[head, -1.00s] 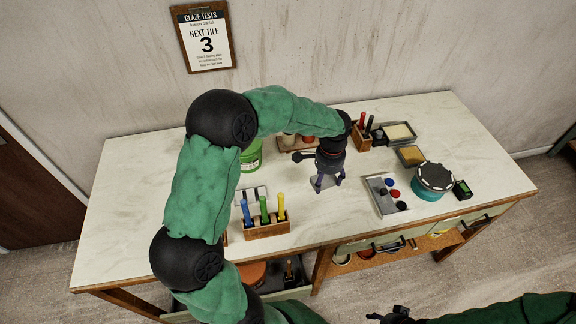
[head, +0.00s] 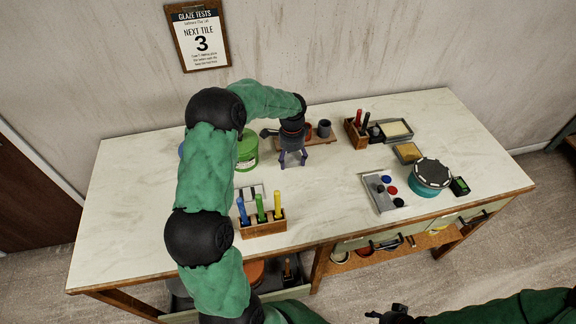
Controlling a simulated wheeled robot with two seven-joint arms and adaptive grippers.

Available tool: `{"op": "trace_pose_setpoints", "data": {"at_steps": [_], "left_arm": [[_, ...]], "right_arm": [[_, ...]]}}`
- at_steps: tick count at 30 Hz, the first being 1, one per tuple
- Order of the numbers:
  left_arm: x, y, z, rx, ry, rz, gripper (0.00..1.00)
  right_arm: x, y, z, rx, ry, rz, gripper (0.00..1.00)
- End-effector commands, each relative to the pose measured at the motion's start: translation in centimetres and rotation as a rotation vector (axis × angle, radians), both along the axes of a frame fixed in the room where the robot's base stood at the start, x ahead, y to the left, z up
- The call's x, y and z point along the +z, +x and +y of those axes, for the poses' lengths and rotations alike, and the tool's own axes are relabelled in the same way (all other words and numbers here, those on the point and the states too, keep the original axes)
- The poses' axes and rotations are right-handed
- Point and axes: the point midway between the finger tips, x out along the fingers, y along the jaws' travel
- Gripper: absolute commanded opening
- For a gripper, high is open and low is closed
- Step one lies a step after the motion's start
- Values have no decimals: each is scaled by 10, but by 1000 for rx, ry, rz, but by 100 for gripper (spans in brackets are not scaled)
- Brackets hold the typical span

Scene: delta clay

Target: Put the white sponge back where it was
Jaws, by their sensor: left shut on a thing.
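My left gripper (head: 292,162) points down over the back middle of the table, in front of a wooden board. Its fingers are closed around a small pale thing, mostly hidden by the fingers; I cannot tell for sure that it is the white sponge. A cream block (head: 396,129) lies in a dark tray at the back right. A yellow block (head: 408,152) lies in a smaller tray in front of it. My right gripper (head: 397,316) is partly visible at the bottom edge, below the table front; its jaws are unclear.
The wooden board (head: 322,139) holds cups. A green tub (head: 247,150) stands left of my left gripper. A pen block (head: 264,227), a grey tray with coloured discs (head: 384,192), a teal round tub (head: 430,178) and a small dark device (head: 459,186) stand nearer. The table's middle (head: 325,205) is clear.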

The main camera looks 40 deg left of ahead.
Motion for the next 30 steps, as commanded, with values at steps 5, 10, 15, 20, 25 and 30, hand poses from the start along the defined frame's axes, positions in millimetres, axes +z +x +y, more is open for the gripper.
{"op": "trace_pose_setpoints", "data": {"at_steps": [5, 10, 15, 20, 25, 30], "left_arm": [[-13, 3, 11, 0, 0, -1, 37], [-22, 4, 18, 1, 0, 0, 37], [-47, 4, 20, -1, 0, 1, 37], [-55, 5, 20, 0, 1, -1, 37], [-54, 5, 20, 0, 1, -1, 37], [-57, 5, 19, 0, 1, -1, 73]], "right_arm": [[-3, 0, 0, 0, 0, 0, 47], [-4, 0, 0, 0, 0, 0, 47], [-11, 0, 0, 0, 0, 0, 47], [-12, 0, 0, 0, 0, 0, 47], [-12, 0, 0, 0, 0, 0, 47], [-14, 0, 0, 0, 0, 0, 47]]}}
